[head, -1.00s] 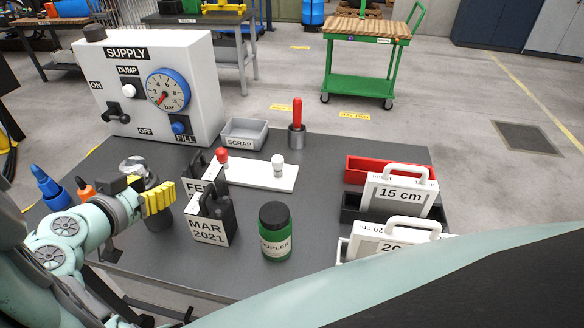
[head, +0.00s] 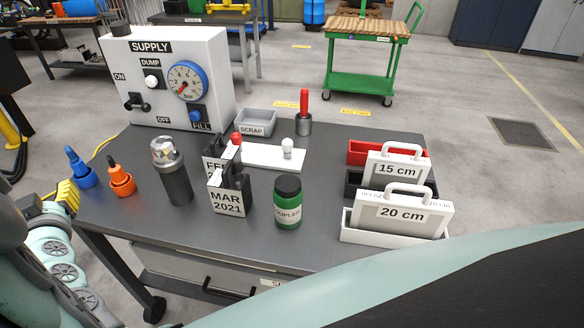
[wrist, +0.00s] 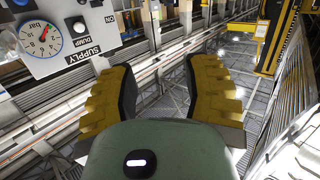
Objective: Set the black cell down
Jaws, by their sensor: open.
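No thing is plainly marked as the black cell. Two dark blocks with white date labels stand upright on the grey table (head: 130,218) in the head view: the MAR 2021 block (head: 229,197) in front, and the FEB block (head: 212,160) partly hidden behind it. A dark cylinder with a clear dome (head: 175,180) stands upright left of them. My gripper (head: 66,195), with yellow fingers, is at the left table edge, apart from all of these. In the wrist view my gripper (wrist: 160,75) is open, with nothing between its fingers.
Blue (head: 80,170) and orange (head: 119,178) pieces stand near my gripper. The supply box (head: 190,50), scrap tray (head: 257,122), white plate (head: 262,156), green jar (head: 287,205) and 20 cm case (head: 400,214) share the table. The front left of the table is bare.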

